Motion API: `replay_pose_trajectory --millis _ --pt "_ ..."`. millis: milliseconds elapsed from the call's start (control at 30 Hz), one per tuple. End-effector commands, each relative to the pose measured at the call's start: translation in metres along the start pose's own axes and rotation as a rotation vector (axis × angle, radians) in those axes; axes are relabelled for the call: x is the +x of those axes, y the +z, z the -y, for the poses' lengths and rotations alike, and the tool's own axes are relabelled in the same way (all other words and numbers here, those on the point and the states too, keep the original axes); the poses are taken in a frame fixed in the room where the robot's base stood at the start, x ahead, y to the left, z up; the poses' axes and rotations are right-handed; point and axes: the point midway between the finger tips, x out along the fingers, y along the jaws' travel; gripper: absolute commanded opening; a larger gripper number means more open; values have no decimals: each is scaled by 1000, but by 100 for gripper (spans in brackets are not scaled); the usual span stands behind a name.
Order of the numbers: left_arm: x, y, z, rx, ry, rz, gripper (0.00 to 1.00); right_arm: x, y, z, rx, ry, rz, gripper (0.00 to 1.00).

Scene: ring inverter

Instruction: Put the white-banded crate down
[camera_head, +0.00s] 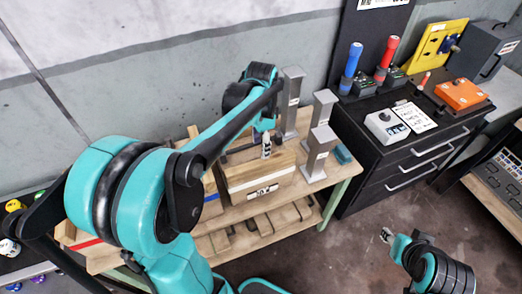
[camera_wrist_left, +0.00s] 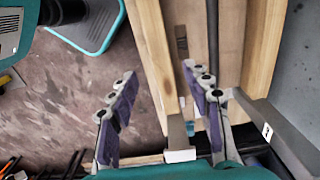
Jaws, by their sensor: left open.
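A wooden crate (camera_head: 240,187) with a white patch with dark marks on its front sits on the wooden bench (camera_head: 318,187), touching or very near its top. My left gripper (camera_head: 266,146) is at the top of this crate. In the left wrist view its two fingers (camera_wrist_left: 157,78) are spread apart, with a wooden wall (camera_wrist_left: 155,50) showing between them. I cannot tell whether the fingers touch the wall. The arm hides part of the crate's left side. My right gripper (camera_head: 387,236) is at the lower right, away from the bench; its jaws are too small to read.
Grey metal posts (camera_head: 318,155) stand right of the crate. A blue-banded crate (camera_head: 211,207) is close on its left, and a red-banded crate (camera_head: 85,244) lies farther left. A black drawer cabinet (camera_head: 400,165) with devices stands right of the bench. The wall is behind.

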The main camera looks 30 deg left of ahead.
Motion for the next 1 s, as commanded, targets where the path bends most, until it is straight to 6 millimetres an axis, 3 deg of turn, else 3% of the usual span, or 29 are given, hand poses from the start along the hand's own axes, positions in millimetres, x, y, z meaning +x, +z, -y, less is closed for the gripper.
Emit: replay_pose_trajectory --millis 167,400,600,800,1000 --pt "-13 4 -15 -52 -36 -33 49 -1 -1 0 0 0 0 40" --pt "-28 22 -76 -319 -168 -233 49 -1 -1 0 0 0 0 40" --pt "-22 37 -118 -542 -218 -445 49 -1 -1 0 0 0 0 40" --pt "-13 43 -136 -663 -217 -572 49 -1 -1 0 0 0 0 40" --pt "-12 44 -139 -687 -214 -596 49 -1 -1 0 0 0 0 40"
